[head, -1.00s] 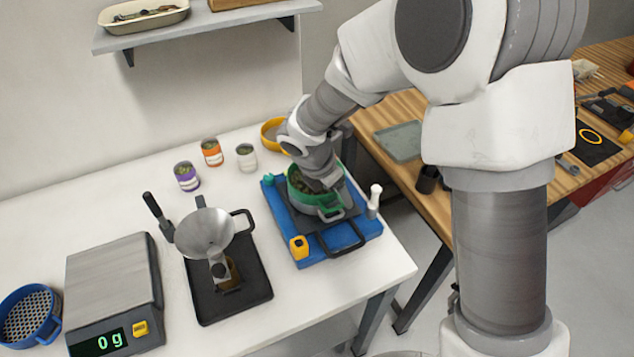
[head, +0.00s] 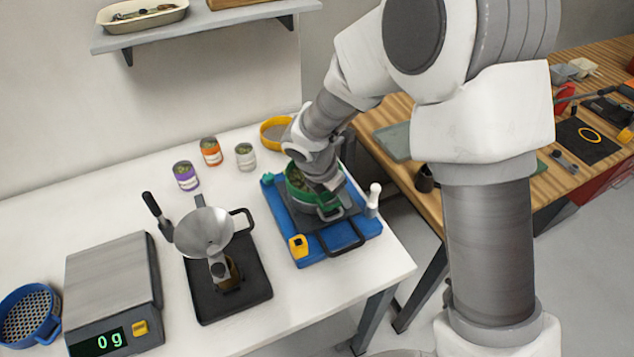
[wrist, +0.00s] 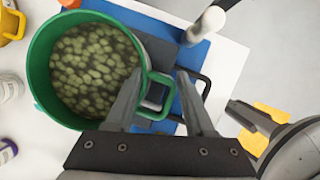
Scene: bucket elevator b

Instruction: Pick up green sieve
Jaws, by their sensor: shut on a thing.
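The green sieve (head: 296,194) is a round green pan filled with green pellets, on the blue-and-black machine on the white table. In the wrist view the sieve (wrist: 42,75) fills the upper left, and its green loop handle (wrist: 162,110) lies between my two fingers. My gripper (wrist: 162,82) is shut on this handle. In the head view my gripper (head: 326,190) is at the sieve's near right side, and my wrist hides part of the rim. I cannot tell whether the sieve is clear of the plate under it.
A metal funnel stand (head: 204,232), a scale (head: 112,290) reading 0 g and a blue sieve (head: 27,313) are leftward. Jars and a yellow sieve (head: 270,131) stand behind.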

